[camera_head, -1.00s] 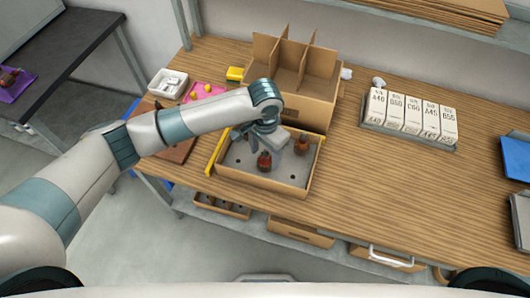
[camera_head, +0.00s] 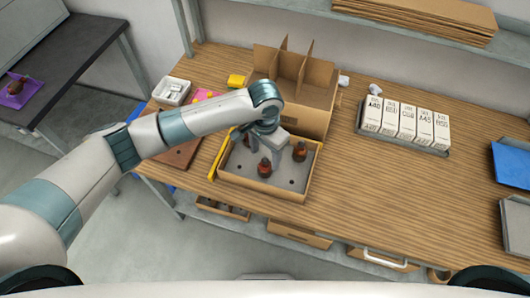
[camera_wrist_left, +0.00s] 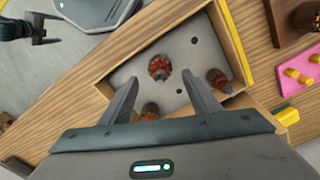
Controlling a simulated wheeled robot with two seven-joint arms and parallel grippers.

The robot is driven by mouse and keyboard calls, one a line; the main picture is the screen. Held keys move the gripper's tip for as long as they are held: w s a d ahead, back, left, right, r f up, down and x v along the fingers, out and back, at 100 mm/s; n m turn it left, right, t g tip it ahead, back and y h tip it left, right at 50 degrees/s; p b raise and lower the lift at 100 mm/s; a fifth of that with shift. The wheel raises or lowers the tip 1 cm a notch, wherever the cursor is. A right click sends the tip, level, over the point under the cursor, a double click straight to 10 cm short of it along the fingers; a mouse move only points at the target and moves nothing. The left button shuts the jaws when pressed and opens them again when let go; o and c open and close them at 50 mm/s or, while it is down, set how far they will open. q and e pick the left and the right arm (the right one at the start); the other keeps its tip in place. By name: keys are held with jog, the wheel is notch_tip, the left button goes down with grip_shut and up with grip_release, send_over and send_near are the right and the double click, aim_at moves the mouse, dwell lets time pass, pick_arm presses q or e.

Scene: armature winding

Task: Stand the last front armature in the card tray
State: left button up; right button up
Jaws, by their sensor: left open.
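The card tray (camera_head: 230,178) is a shallow cardboard box with a grey holed insert on the bench. A copper-and-dark armature (camera_head: 264,167) stands near its middle front, and another armature (camera_head: 299,151) stands at its right. The left wrist view shows three armatures in the tray: one (camera_wrist_left: 160,68) ahead of the fingers, one (camera_wrist_left: 218,80) by the right finger, and one (camera_wrist_left: 150,111) low between the fingers. My left gripper (camera_wrist_left: 163,98) is open over the tray; contact cannot be told. My right gripper (camera_wrist_left: 44,28) shows at the wrist view's upper left, its prongs apart.
A divided cardboard box (camera_head: 310,95) stands directly behind the tray. A brown board (camera_head: 180,152) lies left of it; another armature (camera_wrist_left: 306,16) is there in the wrist view. Labelled white boxes (camera_head: 408,122) stand at right. The bench between is clear.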

pick_arm(q)
jog(key=shift+r, duration=1.35)
jog(key=o, duration=0.6)
jog(key=shift+c, duration=0.2)
jog(key=shift+r, duration=0.85)
notch_tip(320, 180, up, 16)
jog(key=b, duration=0.4)
jog(key=shift+f+b, duration=0.15)
jog(key=shift+b, duration=0.15)
